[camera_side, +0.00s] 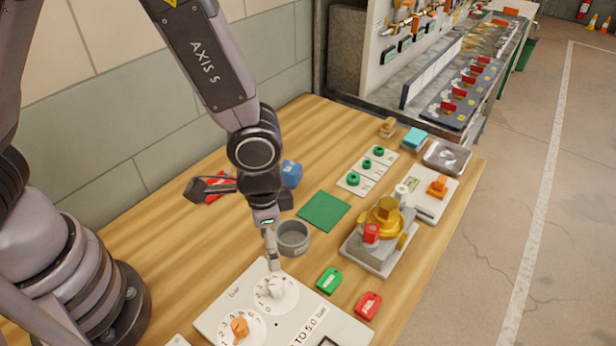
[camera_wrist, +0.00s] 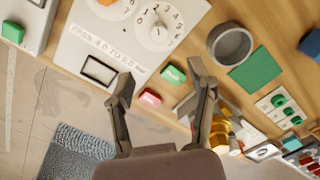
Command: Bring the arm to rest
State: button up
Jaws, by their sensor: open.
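My gripper (camera_side: 271,250) points down over the white dial panel (camera_side: 312,308) in the side view. In the wrist view my gripper (camera_wrist: 160,78) has its two fingers apart with nothing between them. The white knob (camera_side: 275,286) on its numbered dial is just below the gripper in the side view; in the wrist view the knob (camera_wrist: 158,32) is clear beyond the fingertips. An orange knob (camera_side: 240,328) sits on a second dial to the left. My arm is bent above the wooden table (camera_side: 210,275).
A green tag (camera_side: 328,280) and a red tag (camera_side: 368,305) lie right of the panel. A grey round dish (camera_side: 293,238) and a green mat (camera_side: 324,211) lie behind. A brass valve (camera_side: 384,222) stands on a plate to the right. A blue block (camera_side: 291,173) lies farther back.

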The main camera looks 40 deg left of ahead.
jog(key=w+a+r+n+t+h, duration=0.1)
jog(key=a+r+n, duration=0.1)
jog(key=a+r, duration=0.5)
jog(key=w+a+r+n+t, duration=0.1)
jog(key=a+r, duration=0.3)
jog(key=r, duration=0.5)
jog(key=s+a+r+n+t+y, duration=0.1)
jog(key=s+a+r+n+t, duration=0.2)
jog(key=s+a+r, duration=0.7)
jog(key=shift+s+a+n+t, duration=0.3)
jog(key=shift+s+a+n, duration=0.3)
jog(key=shift+a, duration=0.6)
jog(key=shift+w, duration=0.15)
